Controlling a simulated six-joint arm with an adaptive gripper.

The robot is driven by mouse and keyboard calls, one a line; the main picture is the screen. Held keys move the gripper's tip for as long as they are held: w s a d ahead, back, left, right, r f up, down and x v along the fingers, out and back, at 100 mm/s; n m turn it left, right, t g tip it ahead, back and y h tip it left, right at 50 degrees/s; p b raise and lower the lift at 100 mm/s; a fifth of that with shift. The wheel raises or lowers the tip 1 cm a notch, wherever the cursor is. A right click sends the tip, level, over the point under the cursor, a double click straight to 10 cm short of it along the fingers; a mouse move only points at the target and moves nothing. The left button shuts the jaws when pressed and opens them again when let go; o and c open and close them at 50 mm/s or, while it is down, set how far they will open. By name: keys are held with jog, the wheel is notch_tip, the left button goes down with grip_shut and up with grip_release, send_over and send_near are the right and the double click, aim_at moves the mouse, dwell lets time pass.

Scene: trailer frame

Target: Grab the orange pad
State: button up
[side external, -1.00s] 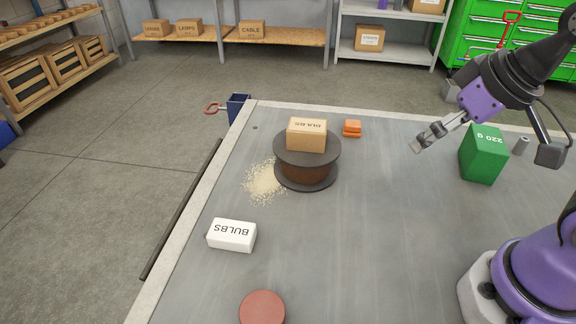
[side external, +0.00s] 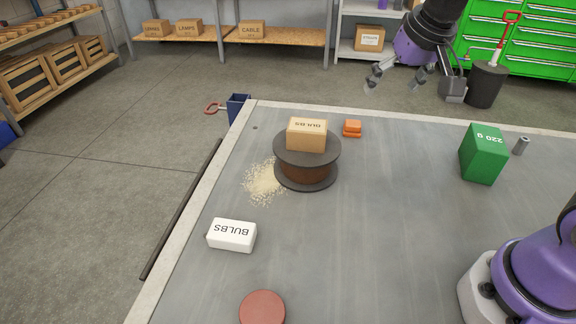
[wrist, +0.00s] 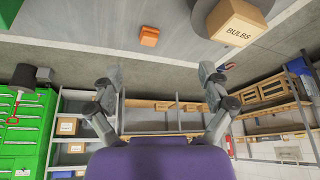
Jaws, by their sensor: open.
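The orange pad (side external: 352,128) lies on the grey table near its far edge, just right of the cable spool. It looks like two stacked orange layers. It also shows in the wrist view (wrist: 149,36), upper middle, beyond the fingertips. My gripper (side external: 394,80) is open and empty, raised up and to the right of the pad in the side view. In the wrist view its two fingers (wrist: 158,80) are spread wide with nothing between them. The gripper is apart from the pad.
A dark spool (side external: 306,172) carries a cardboard BULBS box (side external: 306,135) left of the pad. Pale granules (side external: 264,183) lie beside it. A white BULBS box (side external: 231,236), a red disc (side external: 262,308) and a green box (side external: 483,155) stand on the table. The table's middle is clear.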

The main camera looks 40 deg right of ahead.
jog(key=w+d+f+m+g+h, duration=0.1)
jog(key=w+d+f+m, duration=0.35)
jog(key=w, duration=0.45)
send_over(353, 125)
jog(key=s+a, duration=0.1)
jog(key=shift+g+h, duration=0.3)
jog(key=shift+g, duration=0.1)
notch_tip(353, 125, down, 8)
jog(key=shift+s+a+r, duration=0.1)
jog(key=shift+s+r, duration=0.05)
jog(key=x, duration=0.6)
jog(key=shift+s+a, duration=0.15)
jog(key=shift+a, duration=0.05)
jog(key=c, duration=1.2)
